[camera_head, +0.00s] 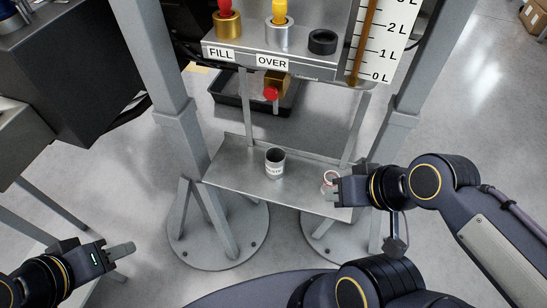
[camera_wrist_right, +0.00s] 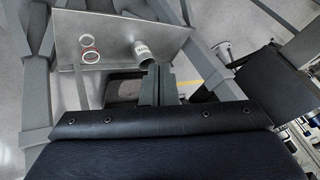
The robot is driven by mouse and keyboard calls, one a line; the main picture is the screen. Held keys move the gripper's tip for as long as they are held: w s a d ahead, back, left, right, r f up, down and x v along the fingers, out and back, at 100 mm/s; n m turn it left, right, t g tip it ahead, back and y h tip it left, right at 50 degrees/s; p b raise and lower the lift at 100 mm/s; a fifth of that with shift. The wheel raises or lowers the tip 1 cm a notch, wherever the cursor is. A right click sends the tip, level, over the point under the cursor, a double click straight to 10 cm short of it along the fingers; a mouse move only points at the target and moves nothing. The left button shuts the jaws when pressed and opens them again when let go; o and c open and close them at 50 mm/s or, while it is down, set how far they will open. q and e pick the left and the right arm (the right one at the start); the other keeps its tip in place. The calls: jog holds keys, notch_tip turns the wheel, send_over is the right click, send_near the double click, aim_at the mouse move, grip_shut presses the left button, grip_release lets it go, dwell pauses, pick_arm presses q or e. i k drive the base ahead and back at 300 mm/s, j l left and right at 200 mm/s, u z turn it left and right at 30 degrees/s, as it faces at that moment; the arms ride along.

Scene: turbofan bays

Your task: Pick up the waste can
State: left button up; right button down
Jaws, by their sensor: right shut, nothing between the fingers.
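The waste can (camera_head: 275,163) is a small grey open-topped cylinder with a white label. It stands upright on the metal shelf (camera_head: 235,170) of the grey stand, left of the right gripper. My right gripper (camera_head: 334,189) is shut and empty above the shelf's right end, apart from the can. In the right wrist view the can (camera_wrist_right: 146,52) shows just beyond the fingertips (camera_wrist_right: 157,72). My left gripper (camera_head: 122,249) is at the lower left, away from the shelf and can; its jaw gap is not clear.
Grey posts (camera_head: 172,100) flank the shelf. Above are the FILL and OVER panel (camera_head: 300,68) and a red-knobbed valve (camera_head: 271,93). A black tray (camera_head: 228,92) lies behind.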

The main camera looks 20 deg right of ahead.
aim_at(275, 156)
jog(key=i+j, duration=0.15)
jog(key=j, duration=0.25)
jog(key=i+j+z, duration=0.1)
jog(key=j, duration=0.25)
jog(key=i+j+z, duration=0.1)
jog(key=j, duration=0.3)
jog(key=i, duration=0.1)
